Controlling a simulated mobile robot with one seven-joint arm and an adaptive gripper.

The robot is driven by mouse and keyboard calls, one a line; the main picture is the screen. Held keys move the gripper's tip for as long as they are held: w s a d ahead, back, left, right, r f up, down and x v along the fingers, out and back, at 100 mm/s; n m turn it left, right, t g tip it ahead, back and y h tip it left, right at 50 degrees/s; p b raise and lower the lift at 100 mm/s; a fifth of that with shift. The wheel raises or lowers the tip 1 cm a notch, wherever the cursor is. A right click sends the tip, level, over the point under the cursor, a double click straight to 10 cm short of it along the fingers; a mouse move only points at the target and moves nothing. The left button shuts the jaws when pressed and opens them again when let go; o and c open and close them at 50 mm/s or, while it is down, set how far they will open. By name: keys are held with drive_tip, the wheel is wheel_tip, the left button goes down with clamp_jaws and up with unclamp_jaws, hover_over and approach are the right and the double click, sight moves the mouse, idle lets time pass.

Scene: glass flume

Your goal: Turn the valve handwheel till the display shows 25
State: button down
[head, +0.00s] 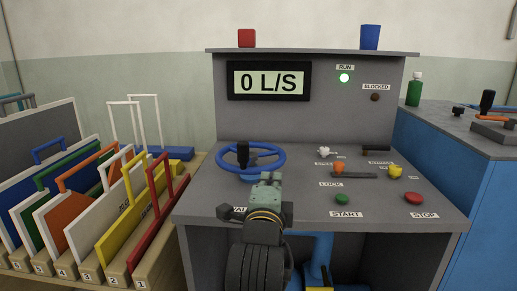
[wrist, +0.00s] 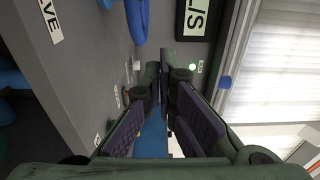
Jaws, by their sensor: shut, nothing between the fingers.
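The blue valve handwheel (head: 280,166) lies on the left of the grey console top, with a black knob (head: 243,153) standing on its rim. The display (head: 268,83) reads 0 L/S. My gripper (head: 268,177) is in front of the wheel and overlaps its near side in the head view; whether it touches cannot be told. In the wrist view the fingers (wrist: 166,70) are shut with nothing between them. Part of the blue wheel (wrist: 138,20) shows beyond them at the top. The VALVE label (head: 236,211) is partly hidden by my arm.
The green RUN lamp (head: 344,78) is lit; the BLOCKED lamp (head: 375,97) is dark. START (head: 342,199) and STOP (head: 413,198) buttons, an orange knob (head: 339,168) and a yellow knob (head: 395,171) stand right of the wheel. Coloured panels (head: 122,221) stand in a rack at left.

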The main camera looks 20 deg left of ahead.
sight(253, 164)
drive_tip(key=w+a+p, duration=0.1)
drive_tip(key=w+a, duration=0.1)
drive_tip(key=w+a+p, duration=0.1)
drive_tip(key=w, duration=0.2)
drive_tip(key=w+a+p, duration=0.1)
drive_tip(key=w+a, duration=0.1)
drive_tip(key=shift+w+a, duration=0.3)
drive_tip(key=shift+a, duration=0.1)
drive_tip(key=shift+s+a+f+m+h, duration=0.15)
drive_tip(key=shift+a+m+h, duration=0.2)
drive_tip(key=shift+h, duration=0.25)
drive_tip(key=shift+a, duration=0.15)
